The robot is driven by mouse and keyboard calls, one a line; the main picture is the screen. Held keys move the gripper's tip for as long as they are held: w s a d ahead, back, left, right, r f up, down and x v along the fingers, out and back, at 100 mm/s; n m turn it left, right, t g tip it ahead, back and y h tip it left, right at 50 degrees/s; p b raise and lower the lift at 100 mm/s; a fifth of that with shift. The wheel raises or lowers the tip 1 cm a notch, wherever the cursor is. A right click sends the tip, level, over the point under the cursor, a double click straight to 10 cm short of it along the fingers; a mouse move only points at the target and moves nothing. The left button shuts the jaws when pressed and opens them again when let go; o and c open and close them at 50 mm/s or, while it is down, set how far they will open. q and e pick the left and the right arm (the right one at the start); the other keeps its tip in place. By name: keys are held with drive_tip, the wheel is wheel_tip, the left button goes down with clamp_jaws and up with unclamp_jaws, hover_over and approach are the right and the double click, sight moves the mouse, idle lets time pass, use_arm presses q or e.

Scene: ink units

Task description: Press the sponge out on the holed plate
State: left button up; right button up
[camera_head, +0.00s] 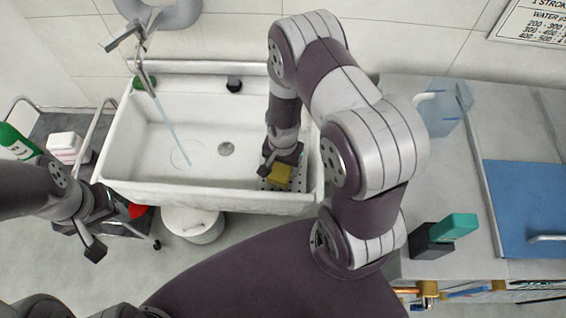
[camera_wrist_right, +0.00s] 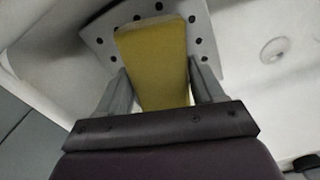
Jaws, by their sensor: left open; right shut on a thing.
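A yellow sponge (camera_head: 280,173) is in the right end of the white sink, over the pale holed plate (camera_head: 269,185). My right gripper (camera_head: 277,168) is shut on the sponge from above. In the right wrist view, the yellow sponge (camera_wrist_right: 153,62) stands between the two grey fingers of the gripper (camera_wrist_right: 152,88), with its far end over the holed plate (camera_wrist_right: 205,42). I cannot tell whether the sponge touches the plate. My left gripper (camera_head: 93,240) is open and empty at the lower left, outside the sink.
The white sink (camera_head: 135,185) has a drain (camera_head: 225,149) and a stream of water from the tap (camera_head: 142,70). A white bucket (camera_head: 193,225) stands below its front. On the right counter are a clear jug (camera_head: 443,108) and a green block on a black one (camera_head: 452,228).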

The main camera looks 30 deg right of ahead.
drive_tip(key=shift+f+b, duration=0.8)
drive_tip(key=shift+f, duration=0.3)
idle(0.9)
drive_tip(key=shift+f, duration=0.15)
idle(1.6)
wheel_tip(320, 180, up, 7)
drive_tip(key=p, duration=0.7)
